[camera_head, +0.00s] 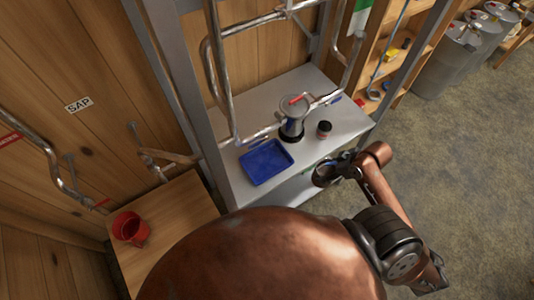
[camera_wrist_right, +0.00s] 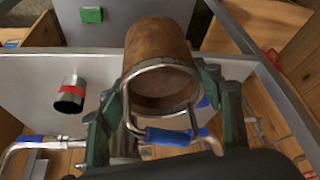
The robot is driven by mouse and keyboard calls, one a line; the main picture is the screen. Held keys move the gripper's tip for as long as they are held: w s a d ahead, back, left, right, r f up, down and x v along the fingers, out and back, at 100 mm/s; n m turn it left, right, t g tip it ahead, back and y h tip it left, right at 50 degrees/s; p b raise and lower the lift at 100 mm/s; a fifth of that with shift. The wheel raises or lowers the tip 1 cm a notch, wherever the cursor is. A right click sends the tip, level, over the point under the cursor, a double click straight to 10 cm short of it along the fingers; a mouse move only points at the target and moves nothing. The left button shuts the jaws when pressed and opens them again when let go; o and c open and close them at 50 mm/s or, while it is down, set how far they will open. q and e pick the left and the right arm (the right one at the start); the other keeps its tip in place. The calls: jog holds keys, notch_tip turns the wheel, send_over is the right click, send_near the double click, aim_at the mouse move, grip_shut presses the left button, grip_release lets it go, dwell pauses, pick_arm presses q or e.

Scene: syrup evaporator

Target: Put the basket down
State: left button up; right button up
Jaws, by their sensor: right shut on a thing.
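The basket (camera_wrist_right: 157,48) shows in the right wrist view as a brown cylinder with a metal ring at its near end and a wire handle with a blue grip. The green fingers of my right gripper (camera_wrist_right: 160,92) lie on both sides of it, shut on it. In the head view my right gripper (camera_head: 331,172) is at the right front edge of the grey bench (camera_head: 226,168). The basket is small and hard to make out there. My left gripper is not in view.
On the bench are a blue tray (camera_head: 266,162), a metal pot (camera_head: 292,121) with a red part, and a dark jar (camera_head: 324,129). Metal pipes and posts rise around the bench. A red mug (camera_head: 129,228) stands on a wooden table (camera_head: 185,205) at left. Open floor lies at right.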

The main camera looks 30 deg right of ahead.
jog(key=w+a+f+t+y+p, duration=0.1)
jog(key=w+a+p, duration=0.1)
jog(key=w+a, duration=0.5)
jog(key=w+a+t+p, duration=0.2)
jog(key=w+a, duration=0.1)
jog(key=w, duration=0.8)
jog(key=w+a+f+g+p, duration=0.1)
jog(key=w+f+g+p, duration=0.1)
jog(key=w+f+p, duration=0.2)
jog(key=shift+a+f, duration=0.25)
jog(key=shift+f, duration=0.45)
jog(key=shift+w+a+g+h+p, duration=0.2)
jog(key=shift+w+g+h+p, duration=0.3)
jog(key=shift+g+h+p, duration=0.25)
jog(key=shift+c, duration=0.6)
jog(key=shift+s+f, duration=0.2)
jog(key=shift+f, duration=0.65)
jog(key=shift+c, duration=0.7)
jog(key=shift+d+f, duration=0.1)
jog(key=shift+f, duration=0.15)
jog(key=shift+f, duration=0.1)
jog(key=o, duration=1.5)
